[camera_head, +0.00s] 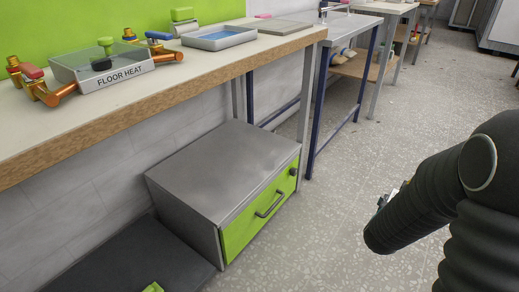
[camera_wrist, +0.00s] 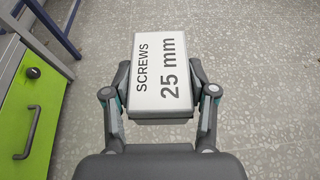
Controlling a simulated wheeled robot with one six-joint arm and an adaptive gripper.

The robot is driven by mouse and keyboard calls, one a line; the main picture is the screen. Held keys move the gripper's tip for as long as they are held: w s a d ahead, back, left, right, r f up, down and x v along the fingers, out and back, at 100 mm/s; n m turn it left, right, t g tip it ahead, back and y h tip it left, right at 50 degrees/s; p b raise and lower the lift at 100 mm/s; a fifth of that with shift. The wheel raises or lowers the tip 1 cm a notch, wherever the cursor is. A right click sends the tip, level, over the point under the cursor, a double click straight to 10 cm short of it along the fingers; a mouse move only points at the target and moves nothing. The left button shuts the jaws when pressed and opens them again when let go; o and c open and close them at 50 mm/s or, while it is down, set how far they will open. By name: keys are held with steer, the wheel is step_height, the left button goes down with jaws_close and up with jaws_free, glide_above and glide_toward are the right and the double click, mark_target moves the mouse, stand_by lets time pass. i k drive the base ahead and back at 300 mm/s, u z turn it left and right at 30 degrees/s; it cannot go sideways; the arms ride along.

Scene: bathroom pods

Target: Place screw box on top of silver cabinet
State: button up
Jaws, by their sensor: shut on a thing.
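The screw box (camera_wrist: 161,75) is white with the words "SCREWS 25 mm" on its top. In the wrist view it sits between the two fingers of my gripper (camera_wrist: 161,98), which is shut on it and holds it over the floor. The silver cabinet (camera_head: 225,168) has a bare grey metal top and a green drawer front with a dark handle. It stands under the workbench in the head view. Its green front (camera_wrist: 28,120) also shows at the left of the wrist view. In the head view my arm is at the right, and the box is mostly hidden behind it.
A workbench (camera_head: 150,105) overhangs the cabinet's back and carries a floor heat unit (camera_head: 105,66) and a blue-lined tray (camera_head: 219,37). Blue table legs (camera_head: 345,115) stand beyond the cabinet. A dark mat (camera_head: 130,258) lies at its left. The speckled floor to its right is clear.

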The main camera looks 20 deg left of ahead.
mark_target(256, 157)
steer(key=u, duration=0.5)
steer(key=i, duration=1)
steer(key=u, duration=0.8)
